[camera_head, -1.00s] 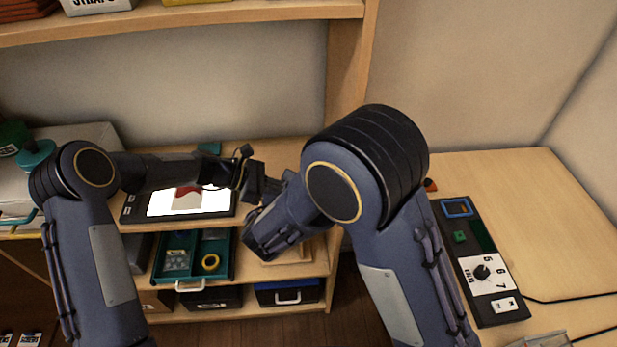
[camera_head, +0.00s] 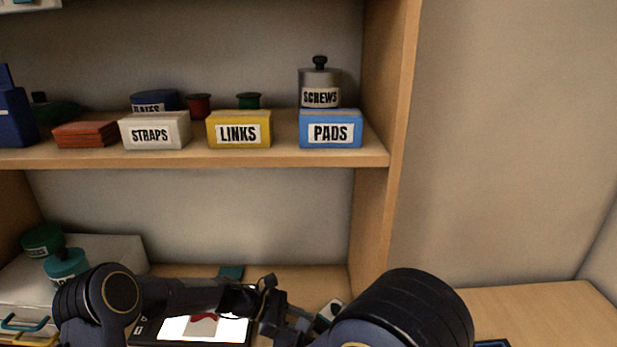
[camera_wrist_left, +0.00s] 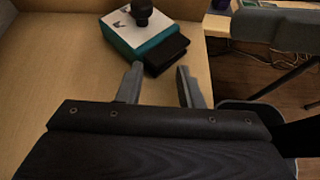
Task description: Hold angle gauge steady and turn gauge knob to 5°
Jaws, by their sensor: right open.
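The angle gauge (camera_wrist_left: 136,36) shows in the left wrist view as a teal block with a white marked top, a round black knob (camera_wrist_left: 142,10) and a black end piece (camera_wrist_left: 166,55). It rests on a wooden surface near its right edge. My left gripper (camera_wrist_left: 160,69) is open, its fingertips just short of the black end piece, with nothing held between them. A white and dark item (camera_head: 329,311), possibly the gauge, is partly hidden by my right arm. The knob's angle is unreadable.
A lit screen (camera_head: 204,327) lies below my left forearm. The upper shelf holds boxes marked STRAPS (camera_head: 155,131), LINKS (camera_head: 239,130) and PADS (camera_head: 330,129). The wooden surface beside the gauge is largely clear.

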